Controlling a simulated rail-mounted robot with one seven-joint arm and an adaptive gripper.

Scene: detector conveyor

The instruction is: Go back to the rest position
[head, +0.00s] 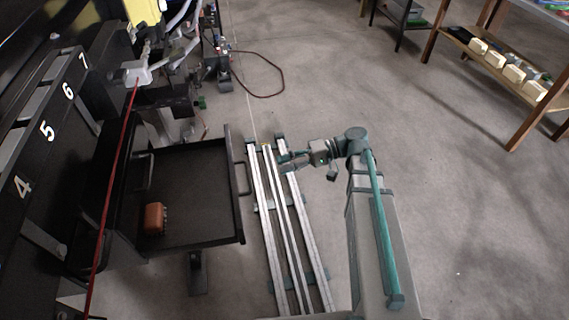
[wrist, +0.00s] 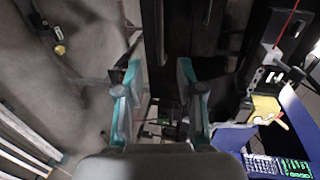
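My gripper (head: 290,160) is at the end of my arm, over the rails and to the right of an open black drawer (head: 190,240) in the head view. In the wrist view my gripper (wrist: 159,74) shows two teal-tipped fingers standing apart with nothing between them. It is open and empty. A brown block (head: 154,218) lies inside the drawer, well away from my gripper.
Pale rails (head: 270,220) run along the floor beside the drawer. A black panel numbered 4 to 7 (head: 45,130) stands at left, with a red cord (head: 111,200) in front. A wooden shelf (head: 490,55) is at upper right. The floor on the right is clear.

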